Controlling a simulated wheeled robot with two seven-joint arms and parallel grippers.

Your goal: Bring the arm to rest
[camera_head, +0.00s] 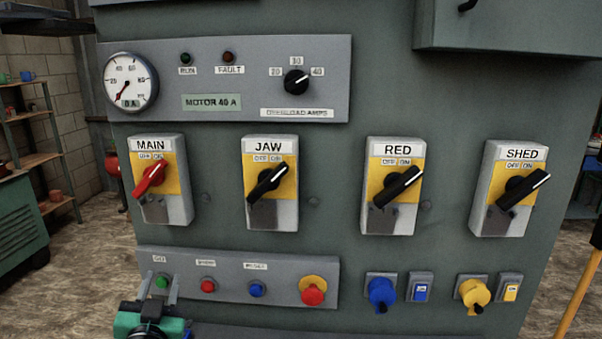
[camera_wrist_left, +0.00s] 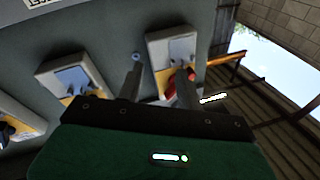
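My left gripper (camera_head: 162,276) is low at the left of the panel in the head view, with its fingers up on either side of the green button (camera_head: 161,282). The fingers are apart with nothing held between them; whether they touch the panel I cannot tell. In the left wrist view my left gripper (camera_wrist_left: 158,80) shows two separated fingers, with the red-handled MAIN switch (camera_wrist_left: 170,45) beyond the right one. In the head view the MAIN switch (camera_head: 160,205) has its handle's upper end pointing right, towards ON. My right gripper is not in view.
The JAW (camera_head: 272,215), RED (camera_head: 390,218) and SHED (camera_head: 503,222) switches also point up right. The ammeter (camera_head: 130,82) reads near zero. A red stop button (camera_head: 313,293), blue knob (camera_head: 381,292) and yellow knob (camera_head: 474,293) protrude low. A yellow pole (camera_head: 577,295) stands right.

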